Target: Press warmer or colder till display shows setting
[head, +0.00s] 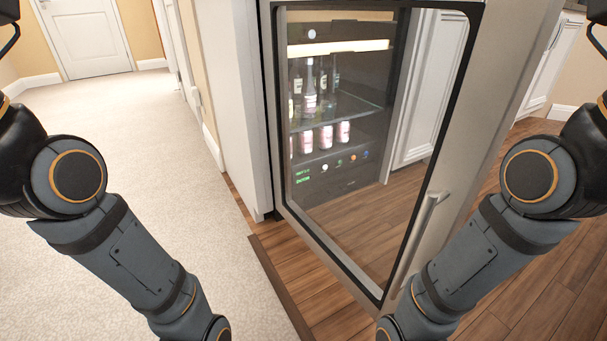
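Through the glass a dark control panel (340,176) shows at the bottom of the fridge interior. It has a green-lit display (302,176) on its left, too small to read, and a row of small round buttons (339,163), coloured white, orange and blue. Which button is warmer or colder I cannot tell. My two arms come in from the left and right edges; both grippers are below the picture and out of view.
Bottles (310,88) and pink-white cans (326,136) stand on shelves inside the fridge. The door handle (422,235) is at the door's lower right. Pale carpet (130,120) lies open to the left; wood floor (545,270) is at the right. A white door (88,38) is far left.

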